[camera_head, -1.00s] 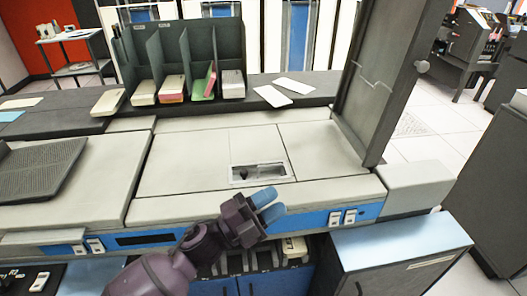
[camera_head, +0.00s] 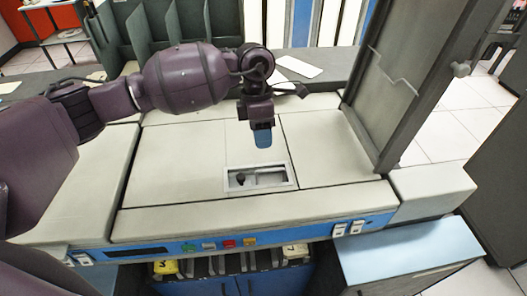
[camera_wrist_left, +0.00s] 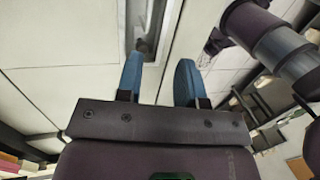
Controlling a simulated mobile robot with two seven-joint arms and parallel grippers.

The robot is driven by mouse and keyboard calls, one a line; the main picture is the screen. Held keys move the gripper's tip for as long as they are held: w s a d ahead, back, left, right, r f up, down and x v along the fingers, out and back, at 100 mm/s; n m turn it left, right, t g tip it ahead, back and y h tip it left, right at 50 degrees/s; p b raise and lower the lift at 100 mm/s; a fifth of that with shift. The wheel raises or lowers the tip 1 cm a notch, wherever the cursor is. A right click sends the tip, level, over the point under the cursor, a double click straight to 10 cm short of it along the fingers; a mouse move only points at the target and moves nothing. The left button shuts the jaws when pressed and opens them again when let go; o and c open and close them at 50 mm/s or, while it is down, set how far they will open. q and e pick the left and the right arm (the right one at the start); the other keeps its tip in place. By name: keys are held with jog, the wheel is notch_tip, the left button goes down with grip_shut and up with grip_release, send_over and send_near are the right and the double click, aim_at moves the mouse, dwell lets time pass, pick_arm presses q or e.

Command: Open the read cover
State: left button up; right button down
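The read cover (camera_head: 180,160) looks to be the flat, light grey panel on top of the machine, lying closed. A framed recess (camera_head: 272,180) with a small dark knob (camera_head: 241,178) is set near its front edge. My left gripper (camera_head: 263,139) points down above the panel, just behind the recess, with its blue fingers apart from the surface. In the left wrist view its two blue fingers (camera_wrist_left: 158,75) are spread with nothing between them, and the recess (camera_wrist_left: 150,28) shows beyond them. My right gripper is not in view.
A tall grey panel (camera_head: 412,85) stands upright at the right of the machine top. A dark card rack (camera_head: 150,45) stands behind, partly hidden by my left arm. Coloured buttons (camera_head: 229,244) and switches (camera_head: 347,229) line the front. The panel's surface around the recess is clear.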

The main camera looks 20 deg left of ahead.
pick_arm(q)
jog(key=w+a+y, duration=0.1)
send_over(260, 182)
jog(key=x, duration=0.3)
jog(key=w+x, duration=0.1)
jog(key=x, duration=0.2)
jog(key=w+x, duration=0.1)
jog(key=x, duration=0.2)
jog(key=shift+s+a+f+p, duration=0.1)
jog(key=shift+a+f+p, duration=0.2)
jog(key=shift+f, duration=0.2)
grip_shut()
